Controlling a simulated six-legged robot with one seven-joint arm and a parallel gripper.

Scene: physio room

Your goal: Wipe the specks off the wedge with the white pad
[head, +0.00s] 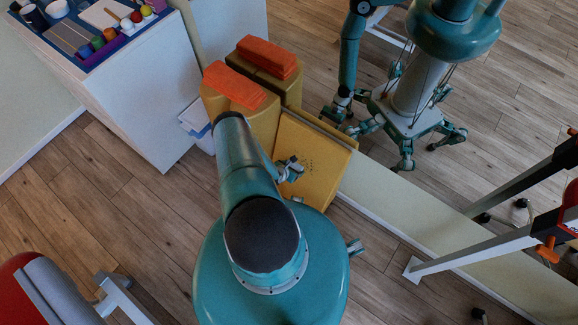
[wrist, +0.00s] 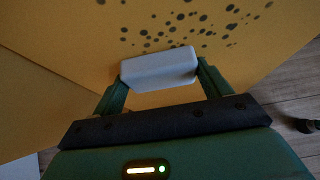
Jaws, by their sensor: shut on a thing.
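The yellow wedge (head: 322,160) leans by the wall, its sloping face toward me. In the wrist view the wedge (wrist: 60,25) fills the upper part, with many dark specks (wrist: 185,22) spread over its face. My gripper (wrist: 160,75) is shut on the white pad (wrist: 158,68), a pale block held crosswise between the green fingers. The pad is just below the lower specks, at or close to the face; I cannot tell if it touches. In the head view my gripper (head: 290,168) is over the wedge's left part, and a few specks show to its right.
A white cabinet (head: 140,90) with a tray of coloured items is at upper left. A mirror (head: 440,90) behind the wedge reflects me. A metal-legged frame (head: 470,245) stands at right, a red-and-grey piece (head: 50,290) at lower left.

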